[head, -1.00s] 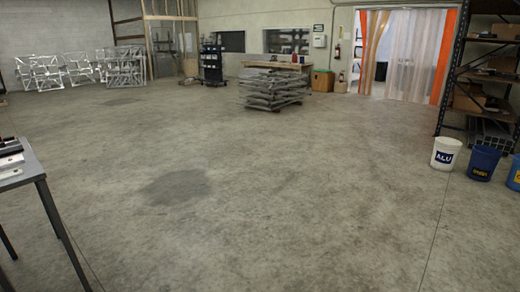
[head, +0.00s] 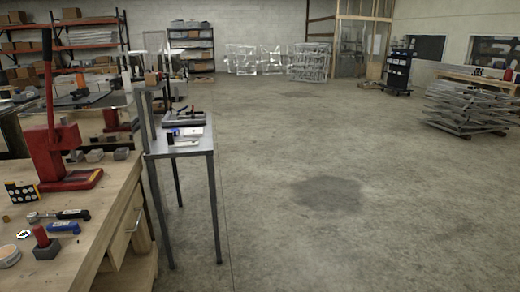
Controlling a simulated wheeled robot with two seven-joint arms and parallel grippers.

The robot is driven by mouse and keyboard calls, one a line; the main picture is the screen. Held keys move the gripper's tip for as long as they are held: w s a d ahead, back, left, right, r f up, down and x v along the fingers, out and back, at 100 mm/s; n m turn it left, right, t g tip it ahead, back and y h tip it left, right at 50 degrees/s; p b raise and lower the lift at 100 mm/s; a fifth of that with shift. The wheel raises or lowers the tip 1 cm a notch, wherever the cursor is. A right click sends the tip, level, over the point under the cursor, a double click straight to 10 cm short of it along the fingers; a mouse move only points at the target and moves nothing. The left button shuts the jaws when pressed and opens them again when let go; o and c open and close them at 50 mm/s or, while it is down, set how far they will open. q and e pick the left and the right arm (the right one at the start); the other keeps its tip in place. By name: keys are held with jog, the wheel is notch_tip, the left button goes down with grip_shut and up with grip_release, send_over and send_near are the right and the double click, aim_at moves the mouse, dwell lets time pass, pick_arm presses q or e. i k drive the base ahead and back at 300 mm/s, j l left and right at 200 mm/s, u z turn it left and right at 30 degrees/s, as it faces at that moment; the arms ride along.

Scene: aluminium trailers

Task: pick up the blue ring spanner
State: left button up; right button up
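No blue ring spanner can be made out for certain. A small blue tool (head: 63,228) lies on the wooden workbench (head: 88,250) at the lower left; it is too small to tell what kind it is. A ratchet-like tool with a dark handle (head: 72,214) lies just behind it. A small ring-shaped item (head: 23,235) lies to its left. Neither of my grippers is in view.
A red lever press (head: 55,150) stands on the workbench. A small grey table (head: 182,148) with a few items stands beyond it. Stacked aluminium frames (head: 465,108) stand at the right. The concrete floor between is clear.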

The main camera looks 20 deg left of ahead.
aim_at(67, 226)
jog(key=i+u, duration=0.15)
jog(key=u, duration=0.3)
jog(key=i+u, duration=0.1)
jog(key=u, duration=0.3)
jog(key=i+l+u, duration=0.1)
jog(key=u, duration=0.35)
jog(key=i+l+u, duration=0.1)
jog(key=u, duration=0.35)
jog(key=l+u, duration=0.25)
jog(key=u, duration=0.15)
jog(key=i+l+u, duration=0.1)
jog(key=u, duration=0.35)
jog(key=l, duration=0.1)
